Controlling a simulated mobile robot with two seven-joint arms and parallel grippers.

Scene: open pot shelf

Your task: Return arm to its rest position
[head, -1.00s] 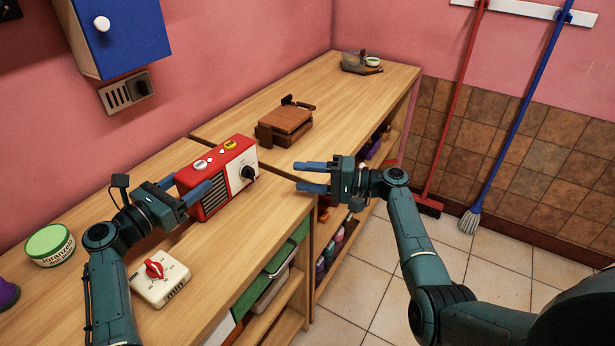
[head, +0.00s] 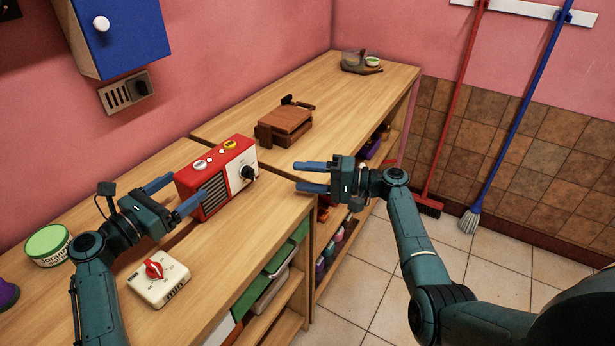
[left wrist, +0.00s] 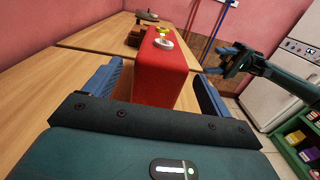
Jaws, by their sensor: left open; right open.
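My left gripper (head: 174,197) is open over the counter, with its fingers pointing at the near end of a red radio (head: 214,186). In the left wrist view the red radio (left wrist: 162,72) stands ahead of the two spread blue fingers, and the gripper is not shut on it. I cannot tell whether either finger touches it. My right gripper (head: 312,177) is open and empty, in front of the counter edge to the right of the radio. It also shows in the left wrist view (left wrist: 228,68).
A white timer with a red knob (head: 157,279) and a green-lidded tub (head: 49,245) stand near my left arm. A brown wooden object (head: 286,124) sits farther back on the counter (head: 330,93). A red broom (head: 450,130) and blue mop (head: 510,130) hang at right.

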